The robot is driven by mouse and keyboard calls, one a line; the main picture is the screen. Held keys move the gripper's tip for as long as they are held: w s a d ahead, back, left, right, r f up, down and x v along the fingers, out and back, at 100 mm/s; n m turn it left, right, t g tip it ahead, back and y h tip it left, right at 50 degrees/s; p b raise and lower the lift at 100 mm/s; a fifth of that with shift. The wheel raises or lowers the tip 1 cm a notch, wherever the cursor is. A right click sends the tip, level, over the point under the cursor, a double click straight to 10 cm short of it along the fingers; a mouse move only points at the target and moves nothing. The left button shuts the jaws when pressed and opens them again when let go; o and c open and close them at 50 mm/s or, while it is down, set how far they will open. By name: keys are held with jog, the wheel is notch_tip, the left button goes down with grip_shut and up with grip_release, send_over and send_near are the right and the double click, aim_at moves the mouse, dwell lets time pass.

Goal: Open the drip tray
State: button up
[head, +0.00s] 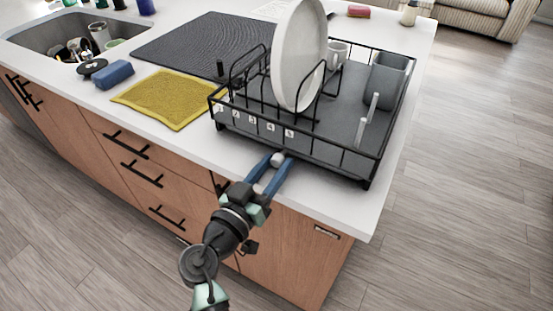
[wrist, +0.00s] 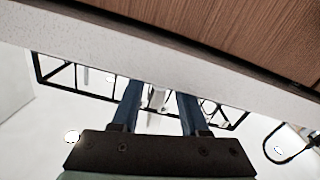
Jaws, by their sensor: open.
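The black wire dish rack (head: 300,139) stands at the near right corner of the white counter. A dark grey tray floor (head: 335,125) shows inside its wire frame; I take this as the drip tray. My gripper (head: 278,160) is open, its two blue fingers just outside the rack's near lower edge, over the counter rim. A small pale grey piece lies between the fingertips; I cannot tell whether it is part of the tray. In the wrist view the open fingers (wrist: 160,95) point toward the rack's wires (wrist: 80,84), with a pale piece between them. Contact is unclear.
A large white plate (head: 298,55), a mug (head: 337,50) and a grey utensil cup (head: 387,78) are in the rack. A yellow cloth (head: 168,98), a blue sponge (head: 114,74) and a dark mat (head: 205,48) lie left. Wooden drawers (head: 140,165) with black handles are below.

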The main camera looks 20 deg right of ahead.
jog(key=shift+w+d, duration=0.45)
jog(key=shift+d, duration=0.05)
grip_shut()
dwell(1.2)
